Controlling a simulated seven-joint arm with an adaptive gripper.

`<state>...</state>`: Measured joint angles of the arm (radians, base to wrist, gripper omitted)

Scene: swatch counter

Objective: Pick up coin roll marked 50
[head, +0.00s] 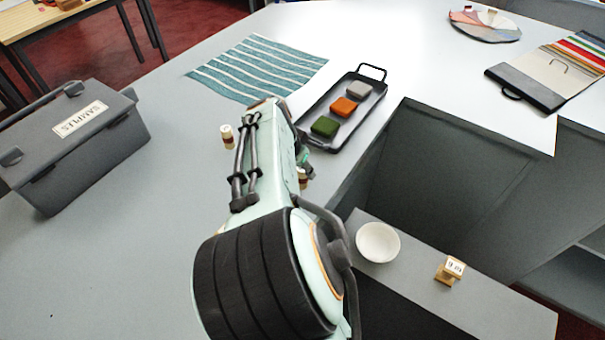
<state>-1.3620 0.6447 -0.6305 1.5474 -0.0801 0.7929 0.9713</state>
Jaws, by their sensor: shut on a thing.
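One small cream-and-brown coin roll (228,136) stands upright on the grey counter, just left of my arm. A second coin roll (303,178) shows partly at the right edge of my arm, and the arm hides the rest of it. My gripper (306,164) is mostly hidden behind my arm; only a dark and pale green bit shows, right above this second roll. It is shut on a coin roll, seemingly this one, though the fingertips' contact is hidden. I cannot read a number on either roll.
A black tray (361,116) with green, orange and grey blocks lies beyond my arm, near a striped cloth (258,66). A grey SAMPLES box (90,155) stands left. A lower shelf holds a white bowl (378,242) and a small numbered block (450,271). The counter's front left is clear.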

